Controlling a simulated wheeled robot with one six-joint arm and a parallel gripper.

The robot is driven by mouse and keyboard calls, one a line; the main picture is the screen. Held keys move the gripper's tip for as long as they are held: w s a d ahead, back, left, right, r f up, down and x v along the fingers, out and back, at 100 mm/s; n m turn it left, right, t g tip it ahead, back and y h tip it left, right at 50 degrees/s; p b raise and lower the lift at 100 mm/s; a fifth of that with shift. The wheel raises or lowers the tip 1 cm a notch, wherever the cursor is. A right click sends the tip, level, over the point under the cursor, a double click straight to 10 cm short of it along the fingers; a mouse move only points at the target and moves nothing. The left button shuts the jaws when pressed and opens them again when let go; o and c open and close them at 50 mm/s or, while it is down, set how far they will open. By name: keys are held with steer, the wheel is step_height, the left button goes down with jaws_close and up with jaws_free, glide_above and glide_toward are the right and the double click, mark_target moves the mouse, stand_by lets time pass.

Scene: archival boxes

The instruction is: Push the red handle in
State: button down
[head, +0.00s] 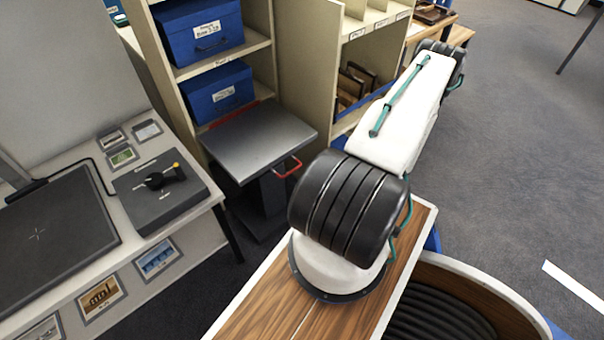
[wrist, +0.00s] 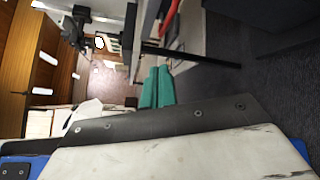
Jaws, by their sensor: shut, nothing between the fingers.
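The red handle (head: 287,168) is a small loop that sticks out from the right side of a dark stand under a grey flat top (head: 258,140). In the head view my arm's black joint is just to the right of it. A red bar (wrist: 170,17) shows at the top of the wrist view; I cannot tell if it is the handle. My gripper (wrist: 157,88) shows as two teal fingers side by side, shut and empty, apart from the red bar. In the head view the gripper is out of sight.
A shelf unit (head: 245,55) with blue boxes (head: 218,92) stands behind the grey top. To the left, a desk (head: 110,192) carries a dark box with a knob (head: 158,188). Open grey carpet (head: 510,130) lies to the right.

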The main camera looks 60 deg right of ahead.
mark_target(297, 168)
steer(key=w+a+f+m, duration=0.1)
steer(key=w+a+m, duration=0.1)
steer(key=w, duration=0.4)
steer(key=w+a+f+m, duration=0.1)
steer(key=w+a+m, duration=0.1)
steer(key=w+m, duration=0.2)
steer(key=shift+w+a+m, duration=0.35)
steer(key=shift+w+m, duration=0.05)
steer(key=shift+w, duration=0.65)
steer(key=shift+f, duration=0.1)
steer(key=w, duration=0.2)
steer(key=shift+w+d, duration=0.45)
steer(key=shift+d, duration=0.05)
